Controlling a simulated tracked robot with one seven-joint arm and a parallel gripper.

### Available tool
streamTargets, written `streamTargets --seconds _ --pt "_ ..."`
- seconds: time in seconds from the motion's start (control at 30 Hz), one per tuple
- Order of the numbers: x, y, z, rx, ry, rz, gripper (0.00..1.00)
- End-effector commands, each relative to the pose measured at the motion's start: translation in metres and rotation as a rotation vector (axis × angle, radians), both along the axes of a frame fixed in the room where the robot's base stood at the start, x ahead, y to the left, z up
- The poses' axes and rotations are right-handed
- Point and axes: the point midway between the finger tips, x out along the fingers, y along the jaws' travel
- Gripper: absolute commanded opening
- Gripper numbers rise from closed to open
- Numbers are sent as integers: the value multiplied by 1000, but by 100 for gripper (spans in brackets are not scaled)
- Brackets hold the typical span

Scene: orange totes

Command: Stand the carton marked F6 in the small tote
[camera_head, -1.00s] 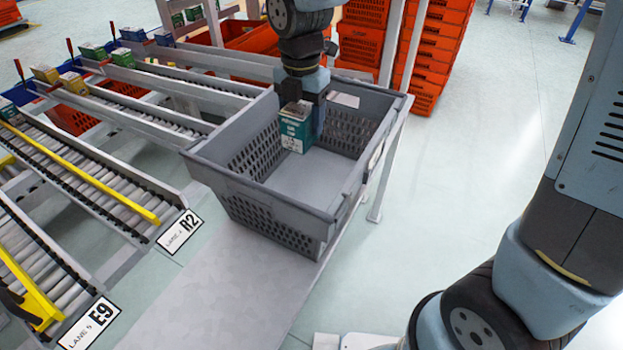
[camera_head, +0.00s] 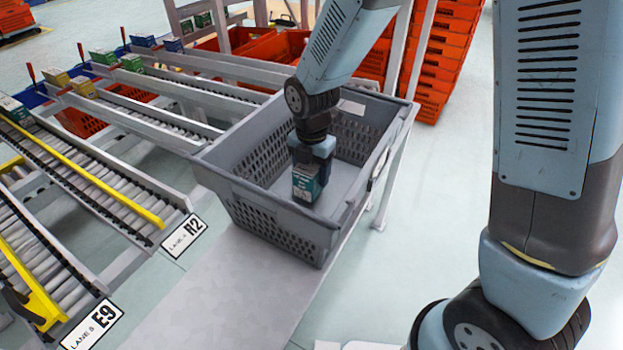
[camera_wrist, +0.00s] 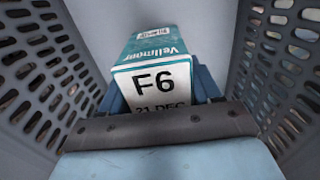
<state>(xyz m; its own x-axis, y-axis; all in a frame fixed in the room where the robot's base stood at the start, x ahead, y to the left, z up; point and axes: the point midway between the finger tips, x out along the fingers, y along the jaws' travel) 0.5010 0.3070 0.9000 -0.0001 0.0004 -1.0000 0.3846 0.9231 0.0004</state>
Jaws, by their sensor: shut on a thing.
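The carton marked F6 is teal and white; it shows in the head view (camera_head: 308,184) low inside the grey tote (camera_head: 275,235). In the wrist view the carton (camera_wrist: 160,75) shows its white F6 label and a teal face. My gripper (camera_head: 313,160) is shut on the carton from above, with a blue finger on each side of it in the wrist view. The carton looks upright. Whether its base touches the tote floor cannot be told. The tote is otherwise empty where I can see in. Perforated tote walls (camera_wrist: 40,70) rise on both sides of the carton.
Roller lanes with small cartons (camera_head: 83,86) lie to the left, with signs E9 (camera_head: 92,325) and R2 (camera_head: 183,236) at their ends. Orange totes (camera_head: 440,60) are stacked behind. The grey tote stands on a grey bench (camera_head: 230,290). Floor at right is open.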

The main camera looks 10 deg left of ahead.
Motion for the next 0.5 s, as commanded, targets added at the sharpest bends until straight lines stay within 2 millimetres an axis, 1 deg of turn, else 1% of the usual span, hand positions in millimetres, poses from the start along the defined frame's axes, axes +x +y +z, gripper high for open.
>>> streamTargets --seconds 0.1,0.2,0.5 --pt "-1 0 -16 -2 3 0 24" --pt "0 0 -26 -2 1 1 24" --pt "0 0 -27 -1 0 0 24"
